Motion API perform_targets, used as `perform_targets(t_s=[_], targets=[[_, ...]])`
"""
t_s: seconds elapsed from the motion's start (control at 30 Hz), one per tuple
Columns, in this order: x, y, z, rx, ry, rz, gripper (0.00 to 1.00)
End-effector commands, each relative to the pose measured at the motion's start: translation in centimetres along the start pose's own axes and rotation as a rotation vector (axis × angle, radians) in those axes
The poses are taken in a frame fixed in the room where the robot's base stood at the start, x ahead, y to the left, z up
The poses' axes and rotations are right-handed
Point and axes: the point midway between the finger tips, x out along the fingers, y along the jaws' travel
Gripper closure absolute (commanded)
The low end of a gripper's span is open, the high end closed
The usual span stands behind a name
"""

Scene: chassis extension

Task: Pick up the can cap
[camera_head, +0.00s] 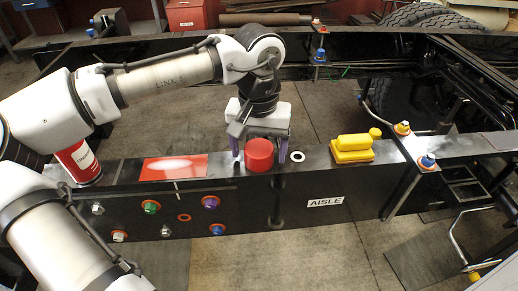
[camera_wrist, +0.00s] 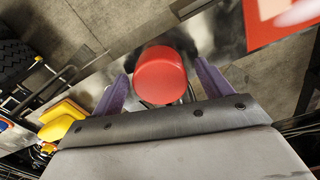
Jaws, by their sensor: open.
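The red can cap (camera_head: 259,154), a short round cylinder, stands on the top face of the black chassis beam. In the wrist view the cap (camera_wrist: 160,74) sits between the two purple fingers. My gripper (camera_head: 260,160) is open and points down, with one finger on each side of the cap. In the wrist view my gripper (camera_wrist: 161,73) shows gaps between fingers and cap, though contact is hard to judge.
On the same beam (camera_head: 225,168) are a red flat plate (camera_head: 173,167), a white ring (camera_head: 298,157) and a yellow block-like object (camera_head: 353,147). A red and white can (camera_head: 78,162) stands at the left, partly behind my arm. Coloured bolts line the beam's front face.

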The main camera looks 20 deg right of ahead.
Motion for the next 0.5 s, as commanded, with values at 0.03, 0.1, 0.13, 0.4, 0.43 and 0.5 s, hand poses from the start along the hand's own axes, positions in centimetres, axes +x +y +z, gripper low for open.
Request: perform_targets(t_s=[0.03,0.1,0.13,0.4,0.43,0.5], targets=[[0.12,-0.01,0.0,0.0,0.0,0.0,0.22],[0.14,0.0,-0.01,0.0,0.001,0.0,0.22],[0.13,0.0,-0.01,0.0,0.001,0.0,0.22],[0.1,0.0,-0.01,0.0,0.001,0.0,0.47],[0.09,0.01,-0.01,0.0,0.001,0.0,0.51],[0.09,0.01,-0.01,0.0,0.001,0.0,0.6]])
